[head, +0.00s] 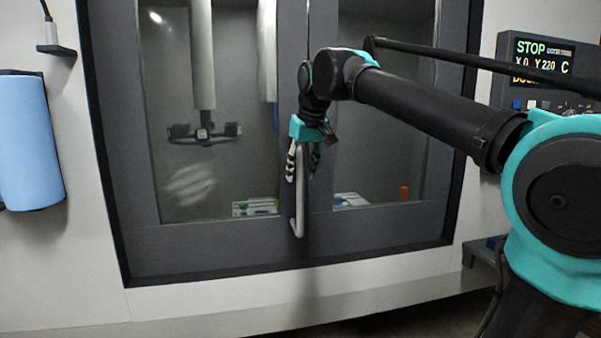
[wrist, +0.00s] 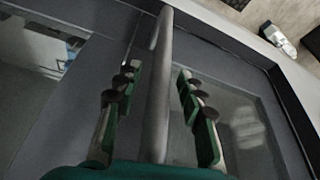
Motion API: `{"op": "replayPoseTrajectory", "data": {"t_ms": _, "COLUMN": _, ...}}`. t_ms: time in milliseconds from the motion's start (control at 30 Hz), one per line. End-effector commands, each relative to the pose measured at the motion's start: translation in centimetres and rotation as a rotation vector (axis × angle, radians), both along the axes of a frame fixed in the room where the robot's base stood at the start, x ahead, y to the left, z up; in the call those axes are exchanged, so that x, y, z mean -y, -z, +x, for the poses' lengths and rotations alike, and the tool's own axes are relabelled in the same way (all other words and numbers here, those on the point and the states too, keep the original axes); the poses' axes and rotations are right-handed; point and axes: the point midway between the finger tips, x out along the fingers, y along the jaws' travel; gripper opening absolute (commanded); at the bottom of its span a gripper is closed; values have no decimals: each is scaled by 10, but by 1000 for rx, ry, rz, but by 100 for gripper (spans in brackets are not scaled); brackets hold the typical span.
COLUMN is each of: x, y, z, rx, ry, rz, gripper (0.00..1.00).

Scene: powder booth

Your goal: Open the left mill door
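The left mill door (head: 200,244) is a dark grey framed glass panel, standing shut beside the right door (head: 385,228). Its light grey vertical bar handle (head: 298,222) runs along the edge near the centre seam. My gripper (head: 303,163), with a teal body, is at the handle and hides its upper part. In the wrist view, the handle (wrist: 160,110) runs between the two green fingers of my gripper (wrist: 157,75). The fingers are apart, with a visible gap on each side of the bar. The left door also shows at the right of the wrist view (wrist: 215,52).
A control panel (head: 545,72) with a lit screen is on the wall at the right. A blue roll (head: 28,142) hangs at the left. Behind the glass are a hanging fixture (head: 204,132) and small trays (head: 255,207). The floor (head: 400,324) shows below.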

Motion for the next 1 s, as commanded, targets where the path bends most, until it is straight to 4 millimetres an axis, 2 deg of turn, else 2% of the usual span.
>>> {"op": "replayPoseTrajectory", "data": {"t_ms": 367, "x": -1, "y": 4, "z": 2, "rx": 0, "ry": 0, "rz": 0, "gripper": 38}}
{"op": "replayPoseTrajectory", "data": {"t_ms": 667, "x": -1, "y": 4, "z": 2, "rx": 0, "ry": 0, "rz": 0, "gripper": 1}}
{"op": "replayPoseTrajectory", "data": {"t_ms": 1000, "x": -1, "y": 4, "z": 1, "rx": 0, "ry": 0, "rz": 0, "gripper": 0}}
